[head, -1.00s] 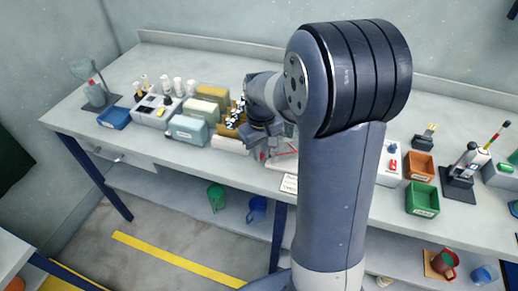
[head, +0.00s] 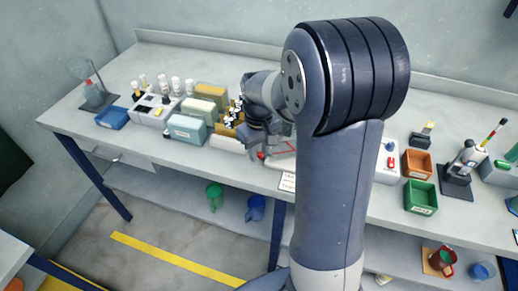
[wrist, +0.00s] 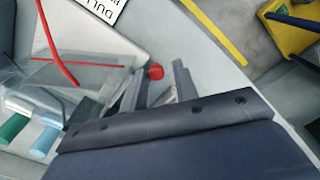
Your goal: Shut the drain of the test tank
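The test tank appears to be the clear-walled box on a pale base (wrist: 105,45) in the wrist view, with a red line along it. A round red knob (wrist: 155,72), which looks like its drain handle, sits at the edge of the base. It also shows in the head view (head: 261,156). My gripper (wrist: 158,85) has its two grey fingers apart, one on either side of the knob's near side. I cannot tell whether either finger touches it. In the head view my gripper (head: 262,143) is low over the bench, and my arm hides much of the tank.
A white label card (head: 288,182) is at the bench front. Cream and teal boxes (head: 187,129) stand left of my gripper. Orange (head: 417,164) and green (head: 421,197) bins are to the right. Green and light-blue cylinders (wrist: 15,127) lie left in the wrist view.

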